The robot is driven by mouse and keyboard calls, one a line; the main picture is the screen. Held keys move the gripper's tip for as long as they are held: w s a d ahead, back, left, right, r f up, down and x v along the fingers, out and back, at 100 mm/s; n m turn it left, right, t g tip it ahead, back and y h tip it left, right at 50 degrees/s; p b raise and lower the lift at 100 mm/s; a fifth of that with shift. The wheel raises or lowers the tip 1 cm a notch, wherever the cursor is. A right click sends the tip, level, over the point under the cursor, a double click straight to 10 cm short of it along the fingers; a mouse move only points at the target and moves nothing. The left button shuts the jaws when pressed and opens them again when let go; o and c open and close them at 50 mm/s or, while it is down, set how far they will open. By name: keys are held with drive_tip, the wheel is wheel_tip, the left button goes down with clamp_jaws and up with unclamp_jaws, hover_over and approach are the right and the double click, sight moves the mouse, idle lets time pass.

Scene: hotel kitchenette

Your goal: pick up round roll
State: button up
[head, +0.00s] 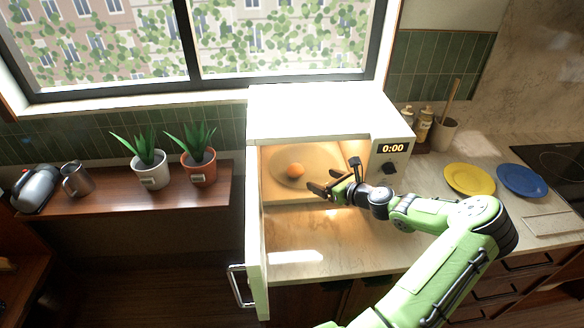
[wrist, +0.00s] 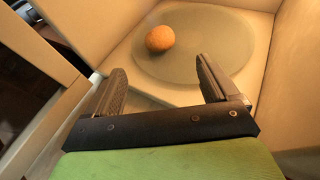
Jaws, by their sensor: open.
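The round roll (head: 296,170) is a small orange-brown ball. It rests on the round turntable plate (head: 322,165) inside the open, lit microwave. In the wrist view the roll (wrist: 160,38) lies on the plate (wrist: 222,60), beyond the fingertips and between their lines, nearer the left finger. My gripper (head: 318,185) is open and empty at the microwave's mouth, to the right of and nearer than the roll, not touching it. In the wrist view both fingers of my gripper (wrist: 160,75) are spread apart.
The white microwave (head: 320,108) has its door (head: 255,235) swung open on the left. Its side walls and roof bound the space around the roll. Yellow (head: 469,179) and blue (head: 521,180) plates lie on the right counter. Potted plants (head: 149,166) stand on the left shelf.

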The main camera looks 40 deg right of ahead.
sight(299, 171)
drive_tip(key=x, duration=1.3)
drive_tip(key=shift+w+a+f, duration=0.1)
drive_tip(key=shift+w+f, duration=0.05)
drive_tip(key=shift+w, duration=0.1)
drive_tip(key=shift+s, duration=0.15)
drive_tip(key=c, duration=1.2)
drive_tip(key=shift+r, duration=0.2)
